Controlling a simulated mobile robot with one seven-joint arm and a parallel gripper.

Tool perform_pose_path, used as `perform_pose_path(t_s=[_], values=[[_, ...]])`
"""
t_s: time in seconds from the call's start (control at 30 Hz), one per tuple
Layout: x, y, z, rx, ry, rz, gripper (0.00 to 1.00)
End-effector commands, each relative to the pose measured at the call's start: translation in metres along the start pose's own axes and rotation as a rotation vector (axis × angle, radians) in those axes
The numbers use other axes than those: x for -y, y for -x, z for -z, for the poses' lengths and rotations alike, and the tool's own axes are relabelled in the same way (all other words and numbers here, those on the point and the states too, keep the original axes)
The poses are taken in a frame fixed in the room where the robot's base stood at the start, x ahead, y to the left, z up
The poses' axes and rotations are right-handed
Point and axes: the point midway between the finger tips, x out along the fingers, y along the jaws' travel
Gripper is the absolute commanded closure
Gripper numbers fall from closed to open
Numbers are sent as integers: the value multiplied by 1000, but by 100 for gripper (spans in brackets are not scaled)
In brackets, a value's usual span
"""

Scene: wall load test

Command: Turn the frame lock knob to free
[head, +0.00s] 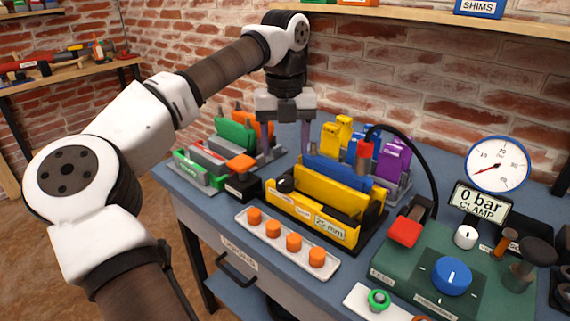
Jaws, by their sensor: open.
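My gripper (287,146) points down above the back of the workbench, its two fingers apart with nothing between them. Below it, a black knob (284,185) sits at the left end of a yellow frame (315,206) marked 25 mm. A large blue knob (452,277) with a white pointer line is on a green panel (395,271) at the front right, far from my gripper. A smaller white knob (466,236) stands behind it. I cannot read which of these is the frame lock knob, nor any free or locked marking.
A tray (246,235) with several orange pieces lies in front of the frame. Coloured blocks stand left and right behind it. A black cable (430,175) arches over the bench. A gauge (497,165) and a "0 bar CLAMP" display (481,202) stand at right.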

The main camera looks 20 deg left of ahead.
Motion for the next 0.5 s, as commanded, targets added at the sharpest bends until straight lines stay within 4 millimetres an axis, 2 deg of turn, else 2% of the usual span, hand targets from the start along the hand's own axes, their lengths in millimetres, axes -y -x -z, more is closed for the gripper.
perform_pose_path(t_s=[0.03,0.2,0.33,0.5], values=[[0,13,0,3,1,-1,41],[0,40,0,2,1,0,41],[0,51,0,-1,0,-1,41],[0,55,0,-1,-2,0,41]])
